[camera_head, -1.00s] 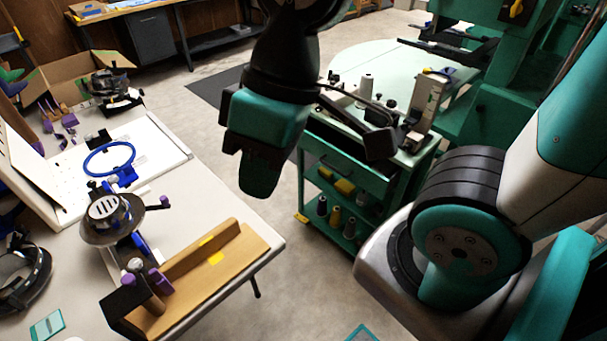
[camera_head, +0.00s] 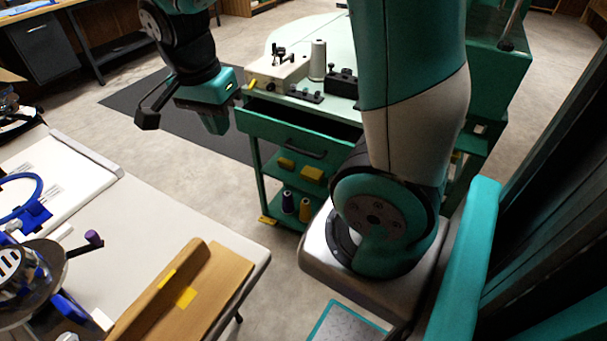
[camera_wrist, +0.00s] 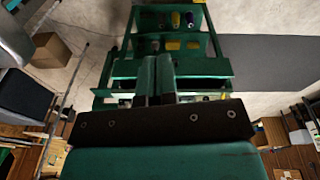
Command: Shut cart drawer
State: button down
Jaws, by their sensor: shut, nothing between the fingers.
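The green cart (camera_head: 254,176) stands right of centre in the head view. Its drawer (camera_head: 280,140) has a dark handle on the front and sits partly pulled out, with a dark gap behind the front panel. My gripper (camera_head: 217,124) hangs just left of the drawer front, apart from it in that view, with its fingers pointing down. The wrist view shows the two fingers (camera_wrist: 157,76) together and empty, in front of the cart frame (camera_wrist: 122,68). My arm hides the right part of the drawer.
A white thread cone (camera_head: 318,60) and small devices stand on the cart top. Spools (camera_head: 305,208) and yellow boxes (camera_head: 312,174) fill the lower shelves. A worktable (camera_head: 140,225) with a wooden fixture (camera_head: 205,290) is at the left. Clear floor lies between table and cart.

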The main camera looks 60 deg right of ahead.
jog(key=w+d+f+m+g+h+b, duration=0.2)
jog(key=d+f+m+b, duration=0.3)
jog(key=d+f+m, duration=0.4)
jog(key=m+g+h+b, duration=0.2)
jog(key=m+b, duration=0.3)
jog(key=m, duration=0.4)
send_near(304, 153)
jog(key=s+a+f, duration=0.1)
jog(key=s+f, duration=0.5)
jog(key=shift+w+d+f, duration=0.1)
jog(key=shift+w+d, duration=0.15)
jog(key=shift+d, duration=0.6)
jog(key=shift+w+d, duration=0.25)
jog(key=shift+d, duration=0.6)
